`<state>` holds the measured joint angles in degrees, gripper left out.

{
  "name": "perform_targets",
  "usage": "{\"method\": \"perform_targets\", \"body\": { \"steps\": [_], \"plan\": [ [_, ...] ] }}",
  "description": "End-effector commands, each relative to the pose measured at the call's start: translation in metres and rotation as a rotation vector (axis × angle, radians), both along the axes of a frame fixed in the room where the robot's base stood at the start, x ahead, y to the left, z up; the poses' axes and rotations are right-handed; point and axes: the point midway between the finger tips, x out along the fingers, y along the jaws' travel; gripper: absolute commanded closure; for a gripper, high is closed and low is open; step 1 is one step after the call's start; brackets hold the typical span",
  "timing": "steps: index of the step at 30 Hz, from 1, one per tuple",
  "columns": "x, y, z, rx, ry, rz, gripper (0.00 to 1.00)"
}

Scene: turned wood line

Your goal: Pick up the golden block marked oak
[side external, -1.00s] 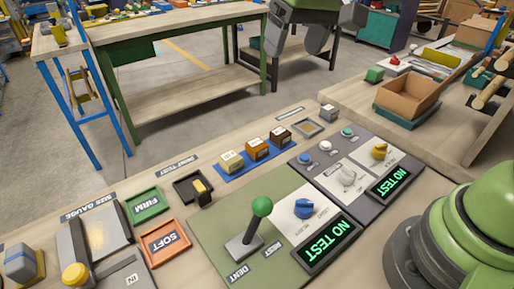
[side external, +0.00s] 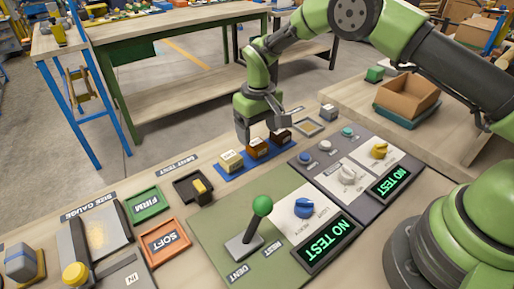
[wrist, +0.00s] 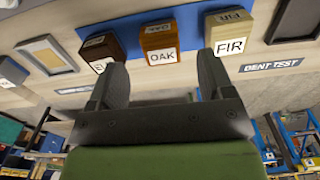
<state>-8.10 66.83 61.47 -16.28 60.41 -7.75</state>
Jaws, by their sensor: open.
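The golden-brown block marked OAK (side external: 258,151) stands in the middle of a row of three on a blue strip. In the wrist view the OAK block (wrist: 160,40) shows its white label, just beyond and between the fingertips. My gripper (side external: 262,130) is open and empty, above the row and apart from the blocks. Its two dark fingers also show in the wrist view (wrist: 162,63). The pale block marked FIR (wrist: 228,38) is on one side of the oak block. A dark brown block (wrist: 104,58) is on the other, its label partly hidden by a finger.
A green lever (side external: 262,206) rises from the console in front of the row.

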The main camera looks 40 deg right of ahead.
Motion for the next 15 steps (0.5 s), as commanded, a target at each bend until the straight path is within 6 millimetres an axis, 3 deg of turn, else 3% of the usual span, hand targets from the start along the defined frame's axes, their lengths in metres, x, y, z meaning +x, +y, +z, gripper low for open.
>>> {"method": "perform_targets", "body": {
  "steps": [8,15],
  "plan": [
    [-0.005,0.001,-0.041,-0.001,0.004,-0.002,0.26],
    [-0.004,0.001,-0.048,0.000,0.000,-0.003,0.26]
  ]
}}
